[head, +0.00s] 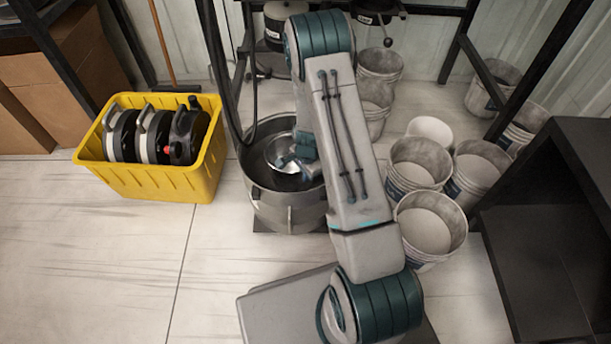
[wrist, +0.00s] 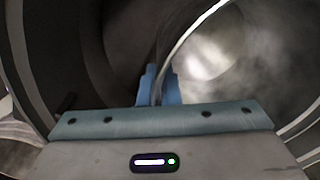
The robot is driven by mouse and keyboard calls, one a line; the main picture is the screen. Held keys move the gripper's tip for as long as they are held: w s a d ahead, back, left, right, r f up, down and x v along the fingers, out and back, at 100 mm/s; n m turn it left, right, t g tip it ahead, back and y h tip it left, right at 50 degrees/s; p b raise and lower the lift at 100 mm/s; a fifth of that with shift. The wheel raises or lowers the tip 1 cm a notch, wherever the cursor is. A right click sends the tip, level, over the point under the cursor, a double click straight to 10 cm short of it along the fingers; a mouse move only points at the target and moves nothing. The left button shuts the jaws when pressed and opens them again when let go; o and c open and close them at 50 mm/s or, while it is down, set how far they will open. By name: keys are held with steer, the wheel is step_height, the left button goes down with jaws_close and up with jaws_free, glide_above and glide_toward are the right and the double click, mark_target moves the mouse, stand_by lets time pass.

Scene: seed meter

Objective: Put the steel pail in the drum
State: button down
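The steel pail (head: 279,150) is a shiny round vessel, tilted inside the mouth of the large grey drum (head: 283,214) in the head view. My gripper (head: 291,159) reaches down into the drum mouth at the pail. In the wrist view my gripper (wrist: 160,88) has its blue fingers close together on either side of the pail's thin rim, and the pail's bright inside (wrist: 212,55) shows at the right. The dark inside of the drum surrounds them. My arm hides part of the drum's right side, and the pail's underside is hidden.
A yellow crate (head: 160,184) with several reel-like units stands left of the drum. Several empty grey buckets (head: 430,228) crowd the right. A black hose (head: 228,95) hangs by the drum's back left. A dark shelf (head: 545,210) stands far right. The floor at front left is clear.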

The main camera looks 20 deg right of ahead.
steer(key=shift+r, duration=0.15)
steer(key=c, duration=1.6)
jaws_free()
steer(key=shift+c, duration=0.2)
steer(key=s+a+r+n+p, duration=0.1)
steer(key=s+r+n+p, duration=0.1)
steer(key=r, duration=0.9)
steer(key=s+a+r+n+p, duration=0.1)
steer(key=s+a+r+p, duration=0.15)
steer(key=r, duration=0.85)
steer(key=s+a+r+n, duration=0.1)
steer(key=s+r+n, duration=1)
steer(key=s+r, duration=0.5)
steer(key=shift+s+r, duration=0.15)
steer(key=shift+s, duration=1.1)
